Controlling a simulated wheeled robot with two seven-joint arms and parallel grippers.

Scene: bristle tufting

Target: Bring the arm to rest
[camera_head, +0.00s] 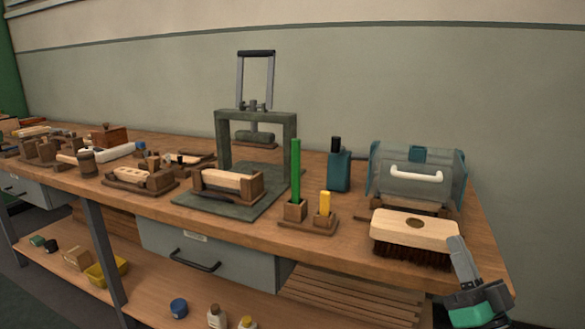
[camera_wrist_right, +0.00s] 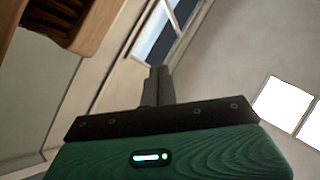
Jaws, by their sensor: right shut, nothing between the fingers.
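My right gripper (camera_head: 456,241) is at the right front end of the workbench (camera_head: 340,235), pointing up, with its fingers together and empty. Its closed fingers also show in the right wrist view (camera_wrist_right: 156,80). In the head view the fingertips overlap the right end of a brush with a pale wooden block (camera_head: 413,228) and dark bristles. In the right wrist view the brush (camera_wrist_right: 85,22) is at the upper left, apart from the fingers. My left gripper is not in view.
A clear guarded machine (camera_head: 415,180) with a white handle stands behind the brush. A press (camera_head: 255,117), a teal bottle (camera_head: 339,171) and a green upright piece (camera_head: 295,172) stand further left. A drawer (camera_head: 205,258) and a lower shelf are below the top.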

